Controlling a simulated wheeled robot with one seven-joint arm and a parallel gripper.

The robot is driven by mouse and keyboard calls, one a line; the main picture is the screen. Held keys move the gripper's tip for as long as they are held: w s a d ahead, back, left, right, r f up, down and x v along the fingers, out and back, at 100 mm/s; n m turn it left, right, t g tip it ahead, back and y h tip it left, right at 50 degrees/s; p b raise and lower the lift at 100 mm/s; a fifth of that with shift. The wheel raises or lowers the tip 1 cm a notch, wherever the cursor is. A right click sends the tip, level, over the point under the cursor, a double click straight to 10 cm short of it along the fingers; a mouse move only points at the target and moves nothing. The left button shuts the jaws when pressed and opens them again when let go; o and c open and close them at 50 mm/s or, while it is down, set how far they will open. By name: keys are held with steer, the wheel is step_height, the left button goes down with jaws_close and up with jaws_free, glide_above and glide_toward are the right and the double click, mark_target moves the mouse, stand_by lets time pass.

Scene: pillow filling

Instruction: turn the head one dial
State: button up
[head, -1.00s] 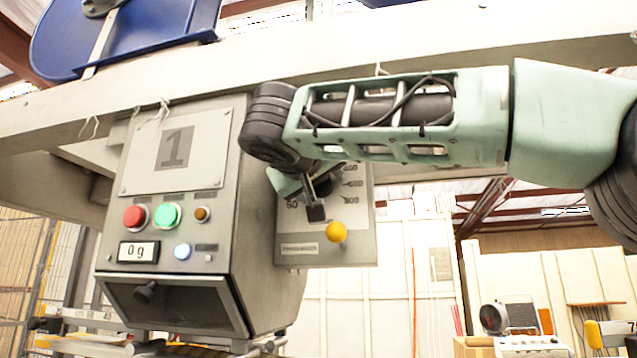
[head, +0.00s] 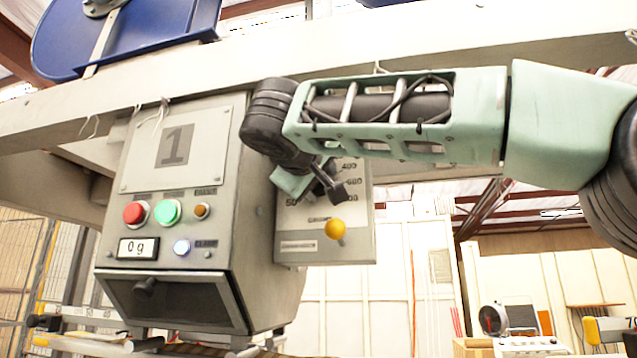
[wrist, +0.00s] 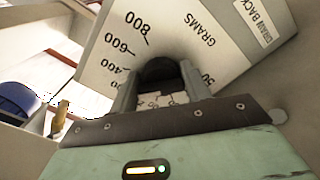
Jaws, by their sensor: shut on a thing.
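The grey head one unit carries a panel with a large "1" (head: 176,146). On its right side is a dial plate (head: 350,218) marked in grams, with 50, 400 and 600 readable. My gripper (head: 325,186) is at this plate, its dark fingers tilted down to the right. In the wrist view my gripper (wrist: 158,88) has one finger on each side of the black dial knob (wrist: 158,70) and is shut on it. The wrist view also shows the marks 400, 600 and 800 on the dial plate (wrist: 185,30). The knob's pointer is hidden.
A yellow ball knob (head: 334,229) sits just below my gripper. A pale beam (head: 430,45) runs above my arm.

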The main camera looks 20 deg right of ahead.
steer(key=shift+n, duration=0.6)
steer(key=o, duration=1)
steer(key=shift+c, duration=0.2)
steer(key=b+v, duration=0.3)
steer(key=v, duration=1.4)
steer(key=shift+s+a, duration=0.15)
